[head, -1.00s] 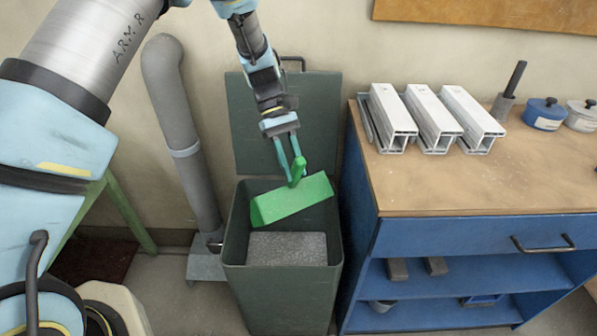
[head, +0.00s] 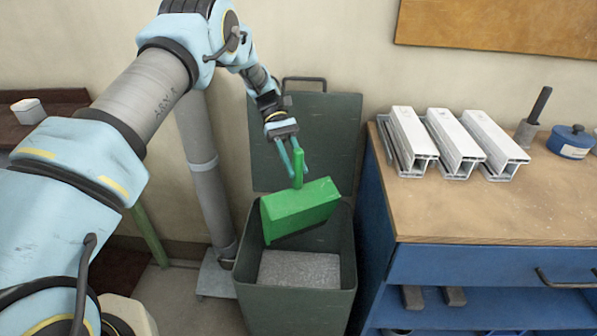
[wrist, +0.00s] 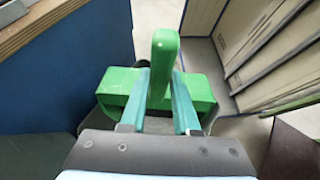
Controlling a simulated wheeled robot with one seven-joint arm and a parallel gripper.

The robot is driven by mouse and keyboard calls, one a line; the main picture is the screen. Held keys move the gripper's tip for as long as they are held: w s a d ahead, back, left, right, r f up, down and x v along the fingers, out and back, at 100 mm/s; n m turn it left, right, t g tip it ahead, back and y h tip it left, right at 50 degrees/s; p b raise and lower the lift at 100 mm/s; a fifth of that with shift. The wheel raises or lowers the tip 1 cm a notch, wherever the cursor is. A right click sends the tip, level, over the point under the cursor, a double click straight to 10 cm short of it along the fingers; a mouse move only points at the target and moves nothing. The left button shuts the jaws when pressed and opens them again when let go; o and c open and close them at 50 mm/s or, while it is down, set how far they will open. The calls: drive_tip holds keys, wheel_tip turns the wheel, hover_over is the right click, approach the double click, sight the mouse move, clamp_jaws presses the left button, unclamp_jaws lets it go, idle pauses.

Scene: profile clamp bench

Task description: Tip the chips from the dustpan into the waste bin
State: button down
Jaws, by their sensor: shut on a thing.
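The green dustpan (head: 300,210) hangs over the open mouth of the dark green waste bin (head: 300,298), steeply tilted with its underside or back towards the head camera. My gripper (head: 299,178) is shut on its upright handle. In the wrist view the gripper's teal fingers (wrist: 160,105) sit on both sides of the dustpan's handle (wrist: 165,60). Grey speckled material (head: 299,268) shows inside the bin below the dustpan. I cannot see the inside of the dustpan, so I cannot tell whether chips are in it.
The bin's lid (head: 318,130) stands open against the wall behind. A blue bench (head: 470,262) with white profiles (head: 412,142) on top stands close on the right. A grey pipe (head: 200,150) rises on the left of the bin.

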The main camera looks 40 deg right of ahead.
drive_tip(key=shift+w+r, duration=0.1)
drive_tip(key=shift+w, duration=0.15)
wheel_tip(320, 180, up, 2)
drive_tip(key=shift+r+p, duration=0.25)
drive_tip(key=shift+p, duration=0.6)
wheel_tip(320, 180, down, 2)
drive_tip(key=shift+f+b, duration=0.2)
drive_tip(key=shift+b, duration=0.6)
drive_tip(key=shift+r, duration=0.2)
drive_tip(key=shift+r+p, duration=0.85)
drive_tip(key=shift+r, duration=0.1)
drive_tip(key=shift+f+b, duration=0.65)
drive_tip(key=shift+f, duration=0.7)
drive_tip(key=shift+r, duration=0.15)
